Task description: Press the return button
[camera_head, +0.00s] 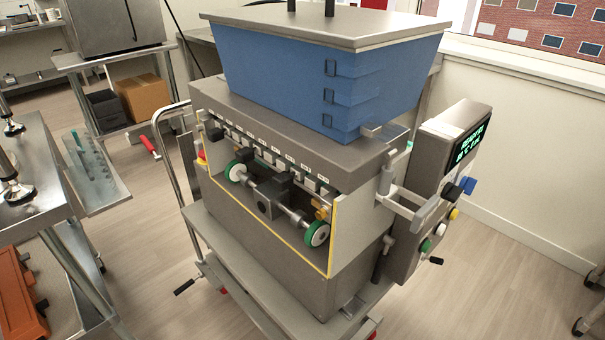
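The gummy depositor (270,150) stands in the middle of the view, with a blue hopper (285,80) on top. A grey control panel (428,180) is on its right side and has a lit display (468,145). Along the panel's edge are a blue knob or button (467,185), a yellow button (454,213), a white button (440,230) and a green button (426,245). Their labels are too small to read, so I cannot tell which is the return button. Neither of my grippers is in view.
The depositor rests on a wheeled cart with a metal handle (172,180). A metal table (30,180) stands at the left, with an orange toolbox (18,295) below. A cardboard box (143,96) sits on a shelf behind. The floor (500,280) right of the panel is clear.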

